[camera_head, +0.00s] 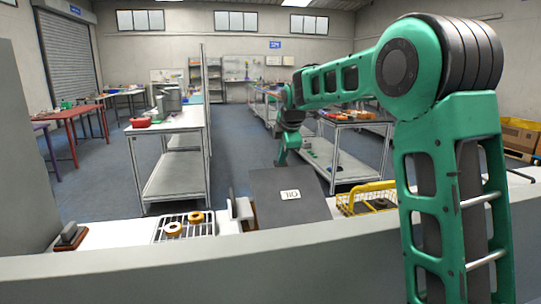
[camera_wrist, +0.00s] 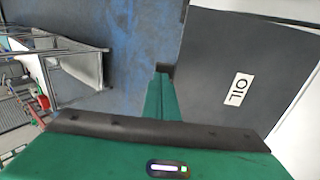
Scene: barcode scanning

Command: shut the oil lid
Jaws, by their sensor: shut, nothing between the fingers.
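The oil lid (camera_head: 268,200) is a dark grey panel with a white OIL label (camera_head: 290,194), in the middle of the head view. Its far edge shows above the white counter against the floor, so it appears raised; its exact angle is unclear. In the wrist view the lid (camera_wrist: 225,50) fills the upper right. My gripper (camera_head: 282,162) is at the lid's far edge in the head view. In the wrist view my gripper (camera_wrist: 163,72) is shut and empty, its tips close to the lid's left edge. I cannot tell whether they touch it.
A wire rack (camera_head: 185,228) with two yellow rings is left of the lid on the white counter (camera_head: 118,236). A yellow wire basket (camera_head: 368,198) is at its right. A white shelf table (camera_head: 170,175) stands beyond at the left, with open floor (camera_head: 240,130) between tables.

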